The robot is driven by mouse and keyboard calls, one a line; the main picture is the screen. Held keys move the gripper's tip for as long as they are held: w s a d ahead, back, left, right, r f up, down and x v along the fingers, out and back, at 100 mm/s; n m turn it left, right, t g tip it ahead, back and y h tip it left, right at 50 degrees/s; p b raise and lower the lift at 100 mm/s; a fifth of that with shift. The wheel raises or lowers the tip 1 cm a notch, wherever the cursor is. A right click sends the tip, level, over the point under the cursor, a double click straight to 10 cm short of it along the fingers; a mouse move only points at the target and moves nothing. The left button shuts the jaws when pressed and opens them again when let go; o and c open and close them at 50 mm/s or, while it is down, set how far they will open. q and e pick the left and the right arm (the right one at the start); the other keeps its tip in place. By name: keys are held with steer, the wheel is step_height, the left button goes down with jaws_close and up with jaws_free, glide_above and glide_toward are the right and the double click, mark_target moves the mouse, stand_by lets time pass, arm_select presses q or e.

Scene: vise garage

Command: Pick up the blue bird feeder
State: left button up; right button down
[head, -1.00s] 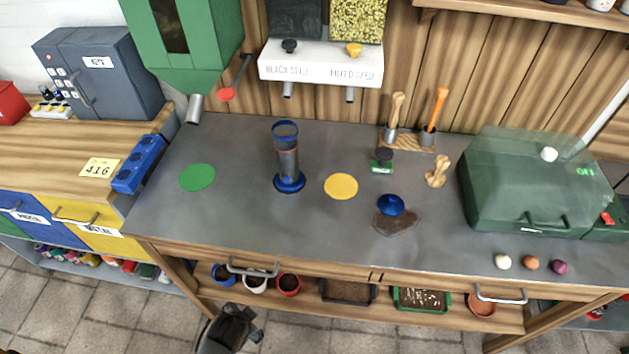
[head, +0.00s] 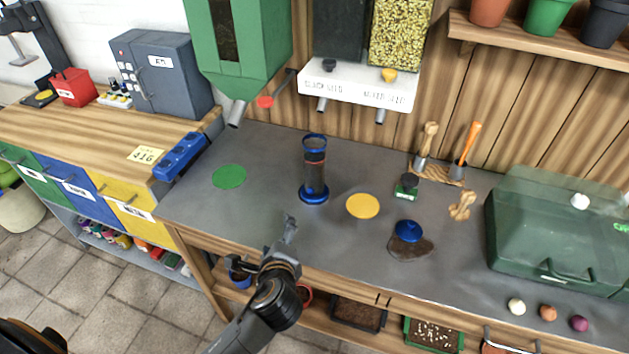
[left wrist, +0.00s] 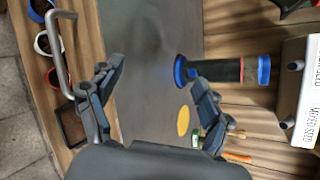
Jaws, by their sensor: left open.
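The blue bird feeder (head: 314,168) stands upright on the grey bench top. It has a clear tube, a blue base and a blue rim; its top looks open. A blue domed lid (head: 408,231) sits apart on a brown patch to the right. My left gripper (head: 268,245) is open and empty at the bench's front edge, in front of the feeder and apart from it. In the left wrist view the feeder (left wrist: 218,71) lies sideways, beyond the right finger; the open fingers (left wrist: 157,76) have only bench between them.
A green disc (head: 229,176) and a yellow disc (head: 362,206) flank the feeder on the bench. The green dispenser (head: 238,60) and white seed spouts (head: 360,83) hang behind and above it. A green clear-lidded box (head: 550,235) stands at the right.

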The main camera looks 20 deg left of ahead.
mark_target(314, 161)
arm_select(q)
steer(key=w+d+r+m+t+h, duration=0.1)
steer(key=w+d+r+m+t, duration=0.6)
steer(key=m, duration=0.6)
steer(key=shift+g, duration=0.6)
steer(key=x, duration=0.6)
steer(key=a+p+x, duration=0.1)
steer(key=x, duration=0.2)
steer(key=shift+s+r, duration=0.15)
steer(key=shift+r, duration=0.25)
steer(key=shift+w+a+r, duration=0.1)
steer(key=shift+w+a, duration=0.05)
steer(key=shift+w, duration=0.3)
steer(key=p+x, duration=0.1)
steer(key=x, duration=0.3)
steer(key=shift+w+a, duration=0.25)
steer(key=shift+w, duration=0.05)
steer(key=shift+s, duration=0.1)
steer(key=shift+c, duration=1.1)
jaws_close()
